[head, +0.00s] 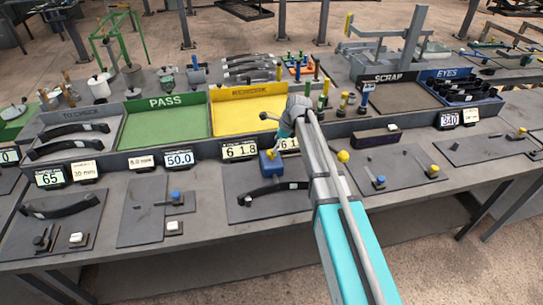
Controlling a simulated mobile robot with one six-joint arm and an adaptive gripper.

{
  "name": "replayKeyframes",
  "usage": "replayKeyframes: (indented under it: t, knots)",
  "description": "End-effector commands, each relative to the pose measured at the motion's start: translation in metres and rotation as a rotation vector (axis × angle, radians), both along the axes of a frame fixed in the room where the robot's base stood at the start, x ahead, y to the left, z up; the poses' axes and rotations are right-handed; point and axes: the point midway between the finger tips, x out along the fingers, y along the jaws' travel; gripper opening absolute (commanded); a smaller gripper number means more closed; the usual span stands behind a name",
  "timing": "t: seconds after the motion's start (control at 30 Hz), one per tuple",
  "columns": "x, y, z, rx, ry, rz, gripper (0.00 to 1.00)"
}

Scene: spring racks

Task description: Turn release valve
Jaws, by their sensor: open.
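My arm reaches in from the bottom right of centre and bends down at the wrist. My gripper (271,152) shows small and dark below the wrist, open, at the top of a blue block (270,164). I cannot tell whether they touch. The block stands at a dark plate with a black curved leaf spring (272,190). I cannot make out which part is the release valve. A yellow knob (343,156) shows just right of my arm. My forearm hides part of the plate.
Digital readouts, one showing 50.0 (179,158), line the bench (110,262). Behind are a green PASS tray (165,125), a yellow tray (235,115) and a SCRAP tray (405,98). A blue knob (380,181) and another yellow knob (433,170) stand on the right plate.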

Motion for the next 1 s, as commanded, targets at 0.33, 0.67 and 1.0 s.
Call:
replayKeyframes:
  t: [0.33,0.67,1.0]
  knots:
    - [0.001,0.011,-0.03,0.0,0.0,-0.001,0.88]
    - [0.001,0.016,-0.041,0.0,0.0,-0.001,0.88]
    - [0.002,0.016,-0.041,0.0,0.001,-0.002,0.88]
